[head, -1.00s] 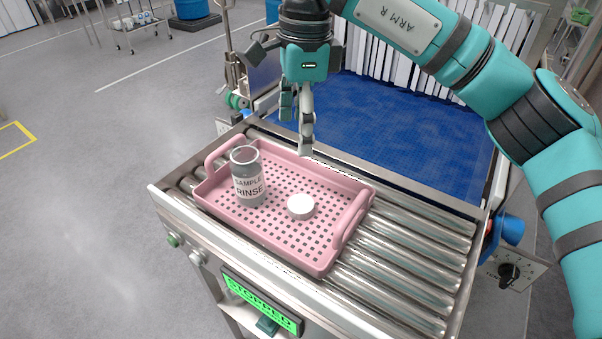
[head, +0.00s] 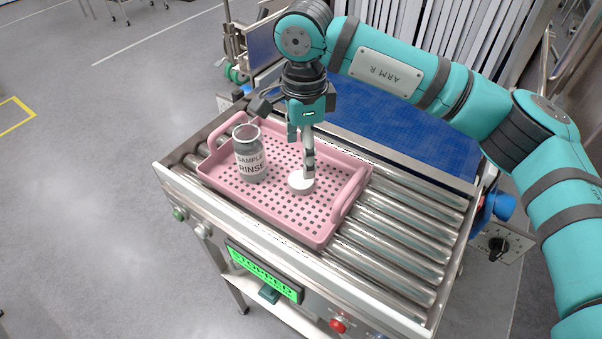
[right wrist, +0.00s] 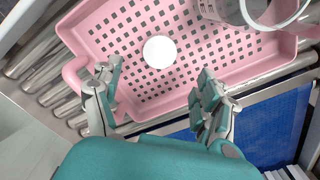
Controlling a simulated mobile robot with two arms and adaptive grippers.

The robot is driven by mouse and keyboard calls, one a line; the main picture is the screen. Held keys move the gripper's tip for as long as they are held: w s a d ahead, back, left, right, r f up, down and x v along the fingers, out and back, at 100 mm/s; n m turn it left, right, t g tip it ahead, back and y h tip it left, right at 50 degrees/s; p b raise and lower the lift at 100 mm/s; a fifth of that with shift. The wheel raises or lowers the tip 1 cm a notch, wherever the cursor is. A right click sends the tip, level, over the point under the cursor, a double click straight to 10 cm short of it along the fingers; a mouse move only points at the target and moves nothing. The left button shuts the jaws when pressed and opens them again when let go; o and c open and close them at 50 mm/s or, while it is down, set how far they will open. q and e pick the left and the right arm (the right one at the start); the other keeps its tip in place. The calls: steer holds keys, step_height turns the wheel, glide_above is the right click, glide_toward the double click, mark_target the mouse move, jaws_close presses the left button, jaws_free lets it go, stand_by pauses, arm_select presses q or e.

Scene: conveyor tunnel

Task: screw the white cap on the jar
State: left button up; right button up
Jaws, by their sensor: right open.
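The white cap (head: 300,183) lies flat in the pink perforated tray (head: 222,183), right of the jar. The jar (head: 249,153) stands upright and open in the tray, with a label reading "SAMPLE RINSE". My right gripper (head: 307,172) points down just behind and above the cap. In the right wrist view its fingers (right wrist: 157,95) are spread wide and empty, and the cap (right wrist: 159,52) shows ahead between them. The jar's open mouth (right wrist: 272,10) is partly cut off at the top right of that view. My left gripper is not in view.
The tray rests on metal conveyor rollers (head: 390,255). A blue belt (head: 395,130) lies behind it, with pale strip curtains (head: 480,50) at the back. The tray's raised handle (head: 350,195) is right of the cap. A green-lit "STOPPED" display (head: 263,272) is on the conveyor's front.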

mark_target(301, 179)
steer(key=shift+f, duration=1)
steer(key=shift+f+p, duration=0.15)
steer(key=shift+p, duration=0.25)
steer(key=f+p, duration=0.1)
steer(key=f, duration=0.1)
steer(key=f+p, duration=0.1)
steer(key=f, duration=0.1)
steer(key=shift+s+a+f, duration=0.15)
steer(key=shift+a, duration=0.05)
steer(key=shift+f, duration=0.3)
steer(key=shift+c, duration=0.2)
steer(key=c, duration=0.8)
